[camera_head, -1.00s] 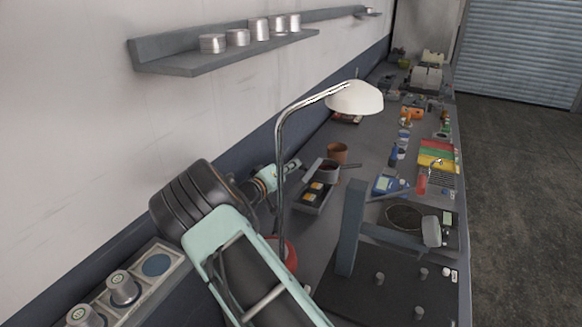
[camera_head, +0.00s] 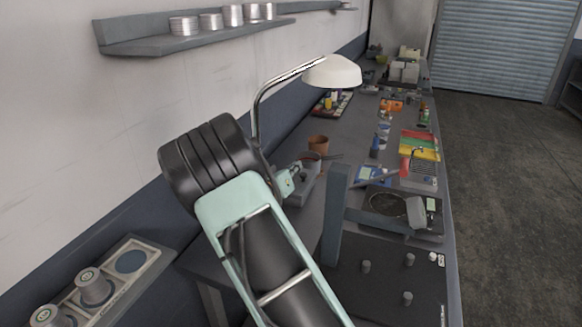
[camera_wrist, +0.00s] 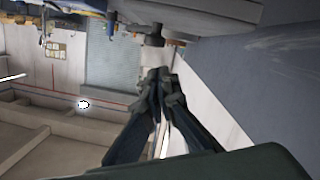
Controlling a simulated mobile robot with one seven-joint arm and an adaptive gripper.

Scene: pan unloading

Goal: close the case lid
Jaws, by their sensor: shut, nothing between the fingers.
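No lid can be made out with certainty. A dark shallow case or tray (camera_head: 328,115) with small coloured things lies far along the bench, beyond the lamp; I cannot tell whether it has a lid. My gripper (camera_wrist: 155,82) shows in the wrist view, with its dark fingers together and empty. In the head view my arm hides most of it. A grey box-like tray (camera_head: 305,190) sits on the bench just past my wrist, partly hidden; I cannot tell whether they touch.
A desk lamp (camera_head: 332,72) arches over the bench, close behind my arm. A grey upright post (camera_head: 335,215) stands right of my arm. A brown pot (camera_head: 318,144), a burner plate (camera_head: 385,205) and coloured bins (camera_head: 420,145) occupy the bench. Open floor (camera_head: 505,190) lies right.

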